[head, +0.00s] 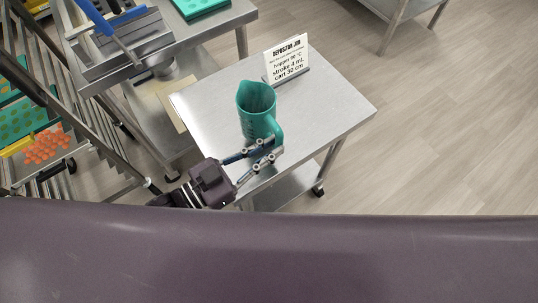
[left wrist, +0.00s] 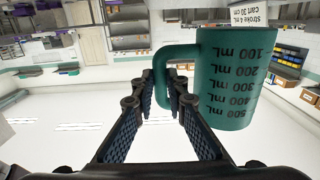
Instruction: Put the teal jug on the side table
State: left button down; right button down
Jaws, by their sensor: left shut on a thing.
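The teal jug (head: 257,105) is upright over the side table (head: 335,105), with its open top showing in the head view. I cannot tell whether its base touches the tabletop. My left gripper (head: 268,150) is shut on the jug's handle, at the jug's near side. In the left wrist view the picture is upside down; the jug (left wrist: 230,80) shows its dark millilitre scale, and the fingers of my left gripper (left wrist: 164,88) close around its handle. My right gripper is not in view.
A white sign card (head: 287,60) stands at the side table's back edge, behind the jug. The right part of the tabletop is bare. A rack with trays (head: 40,130) stands at the left, beside a steel machine table (head: 215,28). Open floor lies to the right.

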pick_arm(q)
notch_tip(320, 180, down, 5)
jog(key=shift+r, duration=0.1)
dwell(0.3)
jog(key=shift+f, duration=0.25)
jog(key=c, duration=1.9)
grip_release()
jog(key=shift+c, duration=0.2)
